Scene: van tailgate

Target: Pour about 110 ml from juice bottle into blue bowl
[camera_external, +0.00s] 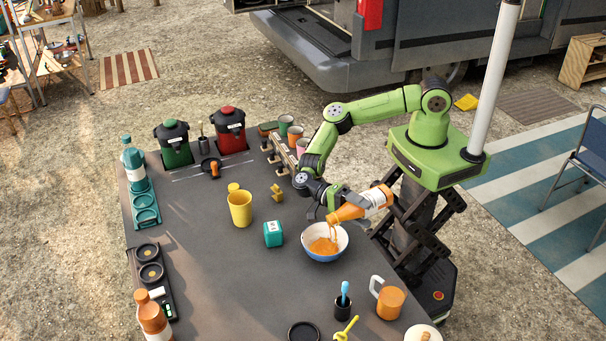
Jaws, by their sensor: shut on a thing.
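The juice bottle (365,203) is orange with a pale label. It is tilted, neck down and to the left, above the blue bowl. My gripper (331,203) is shut on the juice bottle near its neck end; the fingers are partly hidden against it. A thin orange stream runs from the bottle's mouth into the bowl. The blue bowl (325,256) is white inside with a blue lower outside. It stands upright on the dark table and has orange juice in it. The exact juice level cannot be read.
On the dark table (220,280), a teal box (273,234) stands just left of the bowl and a yellow cup (240,207) farther left. An orange mug (388,299) and a dark cup with a blue utensil (343,305) stand in front. Another orange bottle (153,317) is at front left.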

